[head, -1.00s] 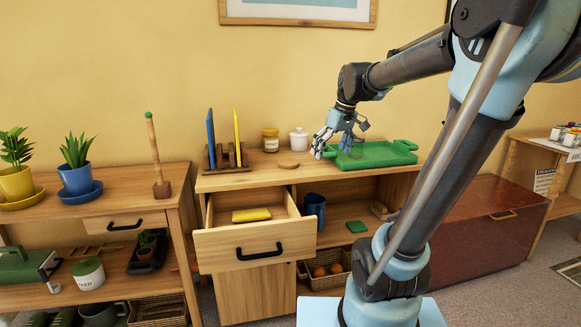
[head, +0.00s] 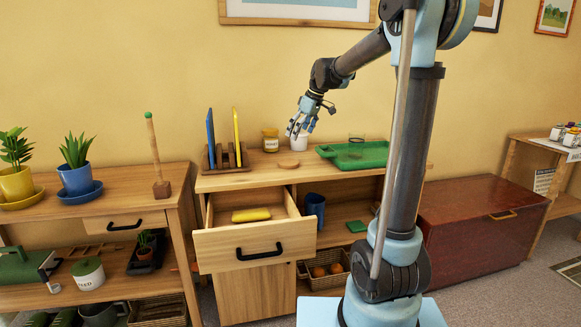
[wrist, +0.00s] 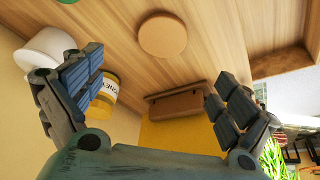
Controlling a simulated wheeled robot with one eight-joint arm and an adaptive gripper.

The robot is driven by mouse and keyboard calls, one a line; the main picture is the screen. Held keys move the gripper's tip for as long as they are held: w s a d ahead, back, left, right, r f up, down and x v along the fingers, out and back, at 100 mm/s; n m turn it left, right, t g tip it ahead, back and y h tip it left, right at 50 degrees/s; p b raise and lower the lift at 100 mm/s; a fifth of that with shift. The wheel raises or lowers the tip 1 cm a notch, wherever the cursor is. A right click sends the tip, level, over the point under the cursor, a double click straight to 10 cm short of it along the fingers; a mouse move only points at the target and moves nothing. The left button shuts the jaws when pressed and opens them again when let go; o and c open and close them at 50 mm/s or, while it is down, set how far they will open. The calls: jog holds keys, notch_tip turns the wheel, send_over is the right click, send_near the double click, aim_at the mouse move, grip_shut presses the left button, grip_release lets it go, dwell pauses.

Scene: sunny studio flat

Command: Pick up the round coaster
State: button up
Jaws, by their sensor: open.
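The round coaster (head: 289,163) is a flat light-brown wooden disc lying on the cabinet top (head: 262,180). In the wrist view the coaster (wrist: 162,36) shows ahead of the fingers, apart from them and roughly between their lines. My gripper (head: 298,134) is open and empty, above the cabinet top, a little right of and above the coaster in the head view. Its two fingers also show in the wrist view (wrist: 155,90), spread wide.
A white lidded pot (head: 299,142) and a honey jar (head: 270,140) stand behind the coaster. A wooden rack (head: 225,158) with blue and yellow boards is left. The drawer (head: 240,243) below is open with a yellow item inside.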

aim_at(288, 161)
jog(key=x, duration=1.2)
jog(key=shift+a+f, duration=0.1)
jog(key=shift+f, duration=0.3)
jog(key=shift+c, duration=0.6)
jog(key=c, duration=1)
